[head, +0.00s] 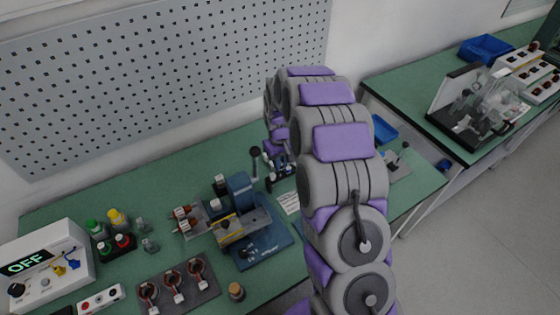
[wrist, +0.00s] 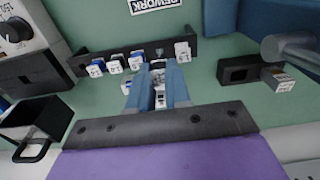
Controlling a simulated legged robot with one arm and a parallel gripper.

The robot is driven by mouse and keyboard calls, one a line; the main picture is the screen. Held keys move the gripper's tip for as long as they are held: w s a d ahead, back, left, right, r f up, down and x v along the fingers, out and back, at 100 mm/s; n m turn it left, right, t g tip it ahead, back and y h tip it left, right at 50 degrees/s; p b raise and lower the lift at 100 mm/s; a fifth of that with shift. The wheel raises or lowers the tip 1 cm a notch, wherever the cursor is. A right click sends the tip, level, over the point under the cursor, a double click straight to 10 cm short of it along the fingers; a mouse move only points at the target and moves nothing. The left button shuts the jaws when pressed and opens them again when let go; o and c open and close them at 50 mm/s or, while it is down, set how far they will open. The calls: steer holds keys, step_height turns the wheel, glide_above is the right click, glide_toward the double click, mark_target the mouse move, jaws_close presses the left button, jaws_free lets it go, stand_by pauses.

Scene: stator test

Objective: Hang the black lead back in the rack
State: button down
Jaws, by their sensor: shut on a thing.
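My gripper (wrist: 157,104) shows in the wrist view, its two blue fingers shut on a small pale plug piece with dark marks, the black lead (wrist: 159,92). Most of the lead is hidden between the fingers, and its colour is hard to tell. The rack (wrist: 88,60) is a dark bar beyond the fingertips. Several white-labelled lead ends (wrist: 115,67) sit along its left part and one (wrist: 182,51) near its right end. The held piece is in front of the gap between them; I cannot tell whether it touches the rack. In the head view my arm hides much of the gripper area.
In the wrist view, a black open box (wrist: 38,122) with a handle is at left, and a black holder (wrist: 238,70) at right. A blue bin (wrist: 220,16) is at the top. In the head view, a blue machine (head: 240,190) and a meter reading OFF (head: 42,270) stand on the green bench.

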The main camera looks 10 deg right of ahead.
steer(key=shift+f, duration=0.1)
steer(key=shift+f, duration=0.95)
steer(key=shift+f, duration=0.1)
steer(key=shift+f, duration=0.8)
steer(key=c, duration=1)
jaws_free()
step_height(320, 180, up, 17)
steer(key=p, duration=0.3)
steer(key=shift+r, duration=0.2)
